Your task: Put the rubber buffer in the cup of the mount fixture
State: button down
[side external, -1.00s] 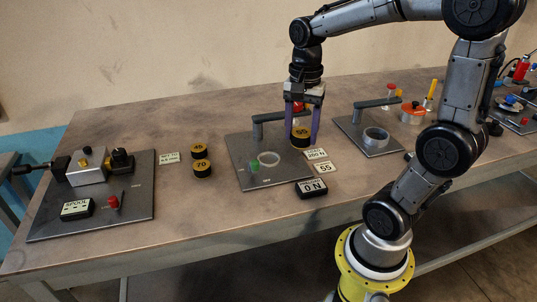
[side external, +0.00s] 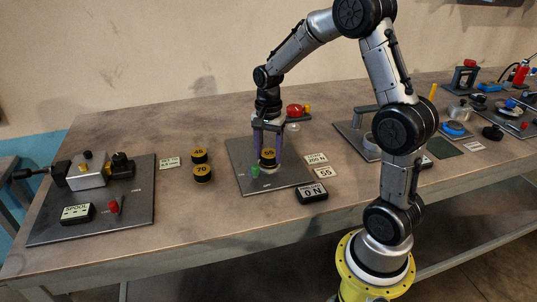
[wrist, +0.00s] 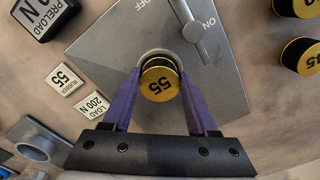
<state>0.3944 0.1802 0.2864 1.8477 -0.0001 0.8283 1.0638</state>
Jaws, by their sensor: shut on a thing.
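The rubber buffer (side external: 268,155), a short black cylinder with a yellow top marked 55, is between the two purple fingers of my gripper (side external: 267,161). My gripper is shut on it, and the buffer looks upright. In the wrist view the buffer (wrist: 160,82) sits between the fingers, with part of the pale ring-shaped cup (wrist: 154,53) showing just beyond it. The buffer is over or at the cup; I cannot tell whether it is seated. The mount fixture (side external: 291,178) is a grey plate with a green-tipped lever (side external: 255,170), marked ON and OFF.
Buffers marked 45 (side external: 199,155) and 70 (side external: 202,174) stand left of the plate. A black PRELOAD box (side external: 311,193) and small cards (side external: 323,172) lie to its right and front. Another plate with a vise-like device (side external: 90,176) is at far left.

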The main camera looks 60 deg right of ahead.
jog(key=shift+f, duration=0.35)
jog(key=shift+f, duration=0.1)
jog(key=shift+c, duration=0.9)
grip_release()
jog(key=shift+f, duration=0.1)
